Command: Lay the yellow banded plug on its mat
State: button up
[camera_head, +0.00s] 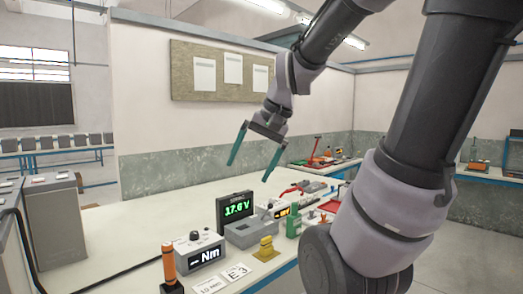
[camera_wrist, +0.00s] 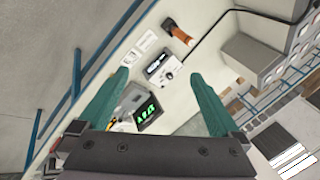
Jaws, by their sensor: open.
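A yellow plug (camera_head: 265,246) stands upright on the bench near its front edge in the head view. It is too small there for me to make out its band. In the wrist view my gripper (camera_wrist: 160,74) also shows open with nothing between the fingertips. I cannot make out the plug in that view.
A green-lit voltage display (camera_head: 235,208), a grey box (camera_head: 250,231), a torque meter (camera_head: 202,251) and an orange-handled tool (camera_head: 169,263) stand around the plug. A green fixture (camera_head: 293,224) stands to its right. White label cards lie in front. The bench's left rear is clear.

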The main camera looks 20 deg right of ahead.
jog(key=s+r+t, duration=0.1)
jog(key=r, duration=0.1)
jog(key=s+d+r+n+t+h, duration=0.1)
jog(key=s, duration=0.1)
jog(key=shift+s+d+r+n+t+h, duration=0.15)
jog(key=shift+s+r+n+t+h, duration=0.15)
jog(key=shift+r+t, duration=0.1)
dwell(1.1)
